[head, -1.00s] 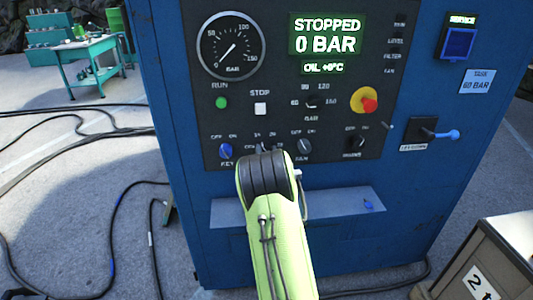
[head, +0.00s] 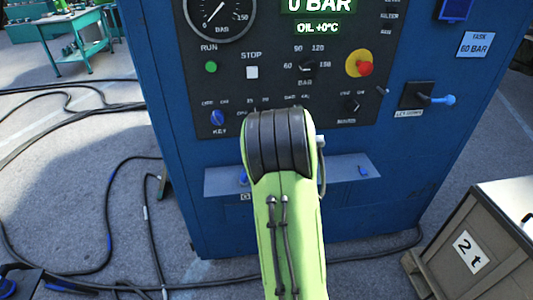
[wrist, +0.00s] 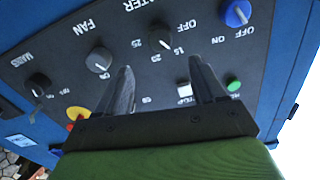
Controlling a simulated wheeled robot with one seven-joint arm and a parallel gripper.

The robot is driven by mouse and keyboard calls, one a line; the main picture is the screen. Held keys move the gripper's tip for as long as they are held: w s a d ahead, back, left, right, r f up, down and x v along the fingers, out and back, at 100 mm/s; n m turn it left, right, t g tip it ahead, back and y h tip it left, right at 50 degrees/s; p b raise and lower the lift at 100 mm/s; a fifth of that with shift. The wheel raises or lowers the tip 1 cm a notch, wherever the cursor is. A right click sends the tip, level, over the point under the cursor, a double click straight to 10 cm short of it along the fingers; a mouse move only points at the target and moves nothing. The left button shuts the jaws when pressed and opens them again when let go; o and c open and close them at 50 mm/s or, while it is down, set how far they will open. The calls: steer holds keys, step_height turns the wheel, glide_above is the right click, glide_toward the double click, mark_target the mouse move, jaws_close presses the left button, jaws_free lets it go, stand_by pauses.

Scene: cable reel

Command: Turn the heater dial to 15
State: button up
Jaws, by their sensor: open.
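In the wrist view, the heater dial (wrist: 160,38) is a dark round knob with labels OFF, 15 and 25 around it. Its white mark points to the lower right, on the side of the 15 label; the exact setting is too small to read. My gripper (wrist: 163,72) is open. Its two fingers point at the panel on either side of the dial's line, and the dial shows beyond the gap, apart from both fingertips. In the head view, my arm hides the heater dial and the gripper.
The fan dial (wrist: 100,60) and mains dial (wrist: 38,85) lie left of the heater dial in the wrist view; the blue key switch (wrist: 236,13) lies right. In the head view, a red stop button (head: 364,68), a lever (head: 440,99) and a shelf (head: 345,172) are near my arm.

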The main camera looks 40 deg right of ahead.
steer(key=b+v, duration=0.2)
steer(key=v, duration=0.2)
steer(key=shift+s+a+f, duration=0.1)
steer(key=shift+s+a, duration=0.1)
steer(key=shift+s, duration=0.05)
